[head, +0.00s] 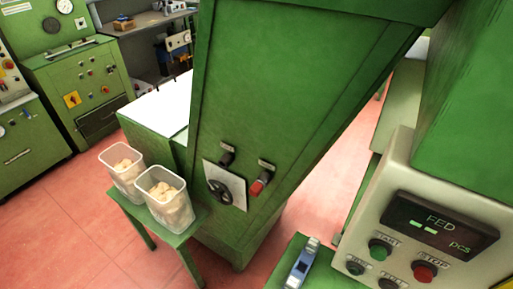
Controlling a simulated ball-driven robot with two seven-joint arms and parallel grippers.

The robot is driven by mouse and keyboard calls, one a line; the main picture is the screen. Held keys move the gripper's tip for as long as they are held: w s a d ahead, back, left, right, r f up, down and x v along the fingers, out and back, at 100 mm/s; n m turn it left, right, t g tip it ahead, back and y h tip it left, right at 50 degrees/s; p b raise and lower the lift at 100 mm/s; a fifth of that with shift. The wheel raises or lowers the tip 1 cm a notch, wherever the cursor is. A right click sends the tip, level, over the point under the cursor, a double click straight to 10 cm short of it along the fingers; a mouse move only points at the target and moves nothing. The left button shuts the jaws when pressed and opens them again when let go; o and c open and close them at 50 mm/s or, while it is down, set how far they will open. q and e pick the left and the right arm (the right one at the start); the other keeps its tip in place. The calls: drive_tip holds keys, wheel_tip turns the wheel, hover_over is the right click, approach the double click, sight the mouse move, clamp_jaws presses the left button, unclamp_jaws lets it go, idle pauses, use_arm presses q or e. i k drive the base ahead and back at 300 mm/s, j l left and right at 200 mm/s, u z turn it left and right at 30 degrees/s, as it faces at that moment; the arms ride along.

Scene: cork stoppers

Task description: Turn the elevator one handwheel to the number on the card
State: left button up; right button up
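A dark handwheel (219,191) sits on a pale square plate (238,187) low on the front of a tall green machine housing (270,90). Any numbers or marks on the plate are too small to read. Above the plate is a black knob (227,157), and to its right a red knob (259,186), each under a small label that I cannot read. I cannot make out a card with a number. Whether this wheel belongs to elevator one cannot be told. Neither of my grippers is in view.
Two clear bins of corks, one left (122,172) and one right (167,200), stand on a green stand (190,232) left of the wheel. A control box (420,220) with a "FED" display is at right. A blue-grey tool (301,266) lies at bottom. Red floor is open at left.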

sight(220, 191)
drive_tip(key=k+l+z, duration=0.45)
drive_tip(key=z, duration=0.25)
